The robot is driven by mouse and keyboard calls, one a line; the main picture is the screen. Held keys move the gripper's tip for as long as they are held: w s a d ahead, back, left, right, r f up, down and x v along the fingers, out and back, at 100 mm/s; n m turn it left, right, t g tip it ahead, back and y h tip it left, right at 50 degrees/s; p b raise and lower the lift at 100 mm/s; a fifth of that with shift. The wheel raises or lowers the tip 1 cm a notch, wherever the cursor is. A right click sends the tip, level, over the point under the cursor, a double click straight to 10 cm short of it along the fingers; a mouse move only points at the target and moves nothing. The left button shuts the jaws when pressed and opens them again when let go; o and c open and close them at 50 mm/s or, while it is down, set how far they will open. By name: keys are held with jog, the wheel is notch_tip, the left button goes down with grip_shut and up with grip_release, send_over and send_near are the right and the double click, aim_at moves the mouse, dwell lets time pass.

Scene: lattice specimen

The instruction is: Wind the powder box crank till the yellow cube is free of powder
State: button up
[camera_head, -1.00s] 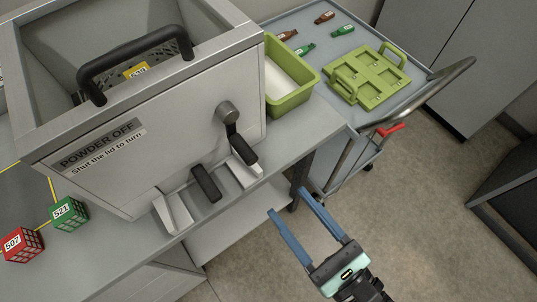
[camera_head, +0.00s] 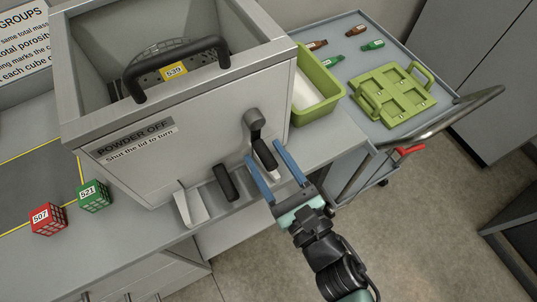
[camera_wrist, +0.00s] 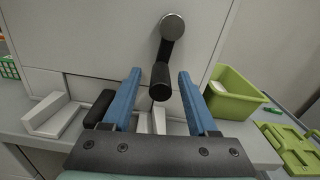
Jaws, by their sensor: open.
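The powder box (camera_head: 170,130) is a grey box on the bench, labelled "POWDER OFF, Shut the lid to turn". Its top looks open, and a yellow cube tagged 539 (camera_head: 174,71) shows inside near the dark handle (camera_head: 176,64). I cannot tell how much powder is on it. The crank (camera_head: 254,122) is on the front face at right, its arm hanging down to a black grip (camera_head: 265,154). My gripper (camera_head: 263,165) is open at the crank grip. In the wrist view the grip (camera_wrist: 160,82) lies between the blue fingers, with gaps on both sides.
A black handle (camera_head: 226,182) sits low on the box front. Red cube 507 (camera_head: 47,219) and green cube 521 (camera_head: 94,196) stand at left. A green bin (camera_head: 318,106) is right of the box. A cart (camera_head: 366,146) carries a green rack (camera_head: 395,94) and several small bottles.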

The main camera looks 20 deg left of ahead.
jog(key=shift+c, duration=0.3)
grip_shut()
jog(key=shift+m, duration=0.3)
